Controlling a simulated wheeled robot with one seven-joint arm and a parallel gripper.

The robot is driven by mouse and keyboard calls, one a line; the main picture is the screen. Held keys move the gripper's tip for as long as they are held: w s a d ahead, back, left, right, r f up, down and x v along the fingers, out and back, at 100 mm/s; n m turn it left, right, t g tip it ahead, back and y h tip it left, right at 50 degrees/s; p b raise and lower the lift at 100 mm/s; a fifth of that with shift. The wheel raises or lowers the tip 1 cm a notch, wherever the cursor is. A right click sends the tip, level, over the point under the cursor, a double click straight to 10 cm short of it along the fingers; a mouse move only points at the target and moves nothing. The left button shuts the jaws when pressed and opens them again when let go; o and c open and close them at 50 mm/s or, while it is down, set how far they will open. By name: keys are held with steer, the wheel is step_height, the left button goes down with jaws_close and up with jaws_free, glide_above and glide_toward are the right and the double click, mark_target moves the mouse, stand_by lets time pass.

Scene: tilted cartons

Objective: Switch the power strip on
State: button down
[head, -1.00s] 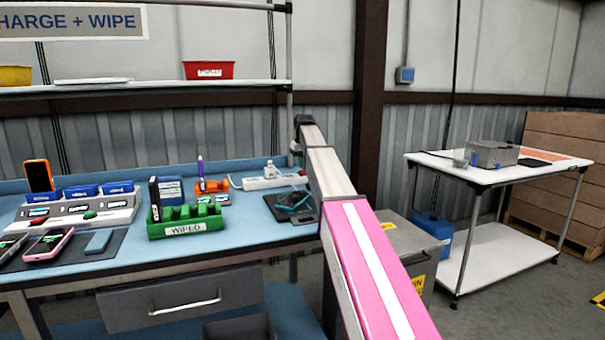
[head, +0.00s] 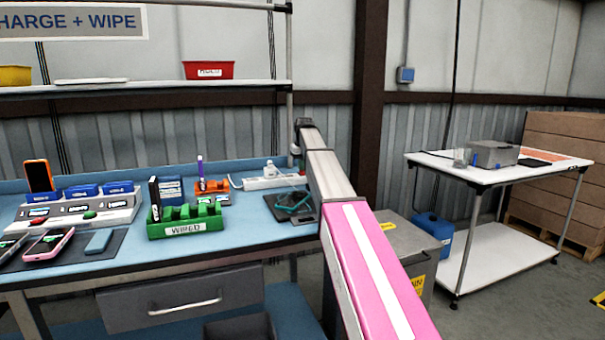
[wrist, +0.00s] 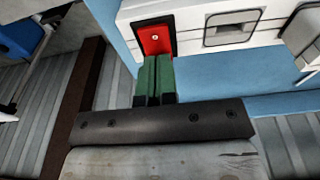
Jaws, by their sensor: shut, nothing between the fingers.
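The white power strip (head: 262,183) lies at the back right of the blue bench, partly behind my arm. In the wrist view the strip (wrist: 190,42) runs across the top, with a socket to the right of its red switch (wrist: 155,38). The switch sits in a dark frame at the strip's left end. My gripper (wrist: 153,58) is shut and empty. Its green fingertips are at the lower edge of the red switch and overlap it in the picture. I cannot tell whether they touch it, or which way the rocker is tilted.
A white plug or adapter (wrist: 305,35) stands on the strip right of the socket. A black mat (head: 292,207) with a teal item lies in front, and a green WIPED crate (head: 185,229) stands left.

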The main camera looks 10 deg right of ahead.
steer(key=shift+f, duration=0.2)
steer(key=shift+r, duration=3.5)
